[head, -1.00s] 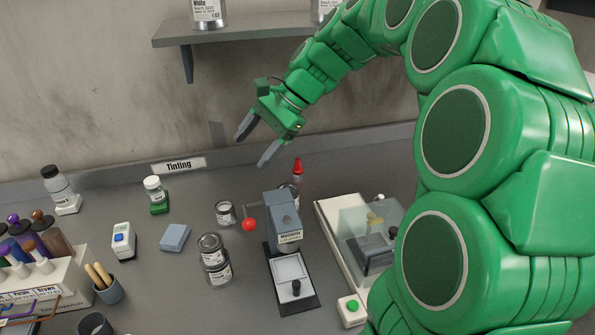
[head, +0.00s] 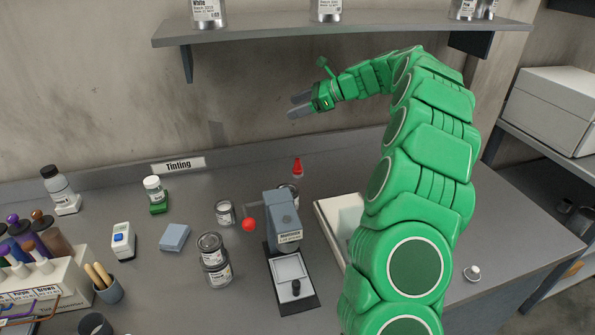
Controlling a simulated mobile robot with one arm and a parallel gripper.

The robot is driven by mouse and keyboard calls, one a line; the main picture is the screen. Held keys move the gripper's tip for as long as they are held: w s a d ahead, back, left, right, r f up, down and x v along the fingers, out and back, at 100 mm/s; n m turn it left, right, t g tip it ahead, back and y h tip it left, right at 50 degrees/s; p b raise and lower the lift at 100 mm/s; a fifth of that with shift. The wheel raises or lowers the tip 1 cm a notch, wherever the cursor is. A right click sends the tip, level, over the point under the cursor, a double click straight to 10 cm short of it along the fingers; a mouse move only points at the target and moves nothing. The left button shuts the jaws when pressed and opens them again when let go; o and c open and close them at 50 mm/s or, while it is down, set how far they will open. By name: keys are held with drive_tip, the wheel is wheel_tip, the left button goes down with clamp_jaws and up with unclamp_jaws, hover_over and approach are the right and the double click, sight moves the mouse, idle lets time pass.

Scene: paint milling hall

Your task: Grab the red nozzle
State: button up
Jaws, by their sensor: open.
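My gripper (head: 292,106) is in the air above and behind the nozzle, near the wall and below the shelf. Its two grey fingers point left and are spread apart with nothing between them. The gripper does not touch the nozzle.
The grey-blue device (head: 282,219) with a red ball knob (head: 249,225) stands just in front of the nozzle. Cans (head: 213,259) stand to its left. A shelf (head: 340,32) with cans runs above my gripper. Bench space left of the nozzle, by the Tinting sign (head: 178,165), is mostly clear.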

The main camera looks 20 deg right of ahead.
drive_tip(key=w+d+f+m+t, duration=0.25)
drive_tip(key=w+d, duration=0.25)
drive_tip(key=d, duration=0.3)
approach(301, 168)
drive_tip(key=shift+m+g, duration=0.35)
drive_tip(key=shift+m, duration=0.1)
drive_tip(key=x, duration=0.4)
drive_tip(key=shift+w+r, duration=0.15)
drive_tip(key=shift+w, duration=0.05)
drive_tip(key=shift+x, duration=3.9)
drive_tip(key=shift+w+d, duration=0.15)
drive_tip(key=shift+c, duration=0.2)
drive_tip(key=c, duration=1)
drive_tip(key=shift+c, duration=0.2)
